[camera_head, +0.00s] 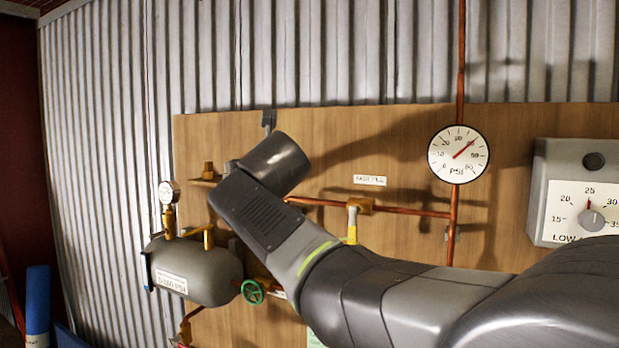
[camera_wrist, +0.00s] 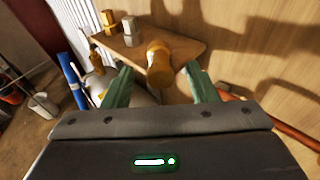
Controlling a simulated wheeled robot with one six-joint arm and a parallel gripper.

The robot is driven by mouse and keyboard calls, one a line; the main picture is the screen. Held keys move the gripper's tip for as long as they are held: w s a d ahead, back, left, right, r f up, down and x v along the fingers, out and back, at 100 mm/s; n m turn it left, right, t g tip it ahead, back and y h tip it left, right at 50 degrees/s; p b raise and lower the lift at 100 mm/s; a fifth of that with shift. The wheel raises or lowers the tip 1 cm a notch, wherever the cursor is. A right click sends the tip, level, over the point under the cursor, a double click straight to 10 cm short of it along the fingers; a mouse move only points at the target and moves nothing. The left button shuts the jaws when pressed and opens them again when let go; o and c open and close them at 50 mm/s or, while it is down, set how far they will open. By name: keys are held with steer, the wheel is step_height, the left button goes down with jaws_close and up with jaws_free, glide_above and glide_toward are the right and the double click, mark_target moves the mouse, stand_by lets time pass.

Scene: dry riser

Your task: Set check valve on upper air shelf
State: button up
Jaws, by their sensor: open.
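A small wooden shelf (camera_wrist: 180,42) projects from the board in the wrist view; its left end (camera_head: 202,182) shows in the head view. A brass cylindrical fitting with a wider collar, seemingly the check valve (camera_wrist: 158,66), is at the shelf's near edge. It appears between the fingers of my open gripper (camera_wrist: 159,72), with a gap on each side. I cannot tell whether it rests fully on the shelf. A brass block fitting (camera_wrist: 108,20) and a grey one (camera_wrist: 130,30) stand farther along the shelf. In the head view my arm hides the fingers and most of the shelf.
A grey air tank (camera_head: 195,270) with a small gauge (camera_head: 169,192) and green handwheel (camera_head: 252,291) sits below left. Copper pipe (camera_head: 410,211), a PSI gauge (camera_head: 458,155) and a grey dial box (camera_head: 580,190) are right. A blue cylinder (camera_head: 38,300) stands far left.

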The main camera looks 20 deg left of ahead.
steer(key=shift+x, duration=1.25)
jaws_close()
steer(key=shift+r, duration=0.1)
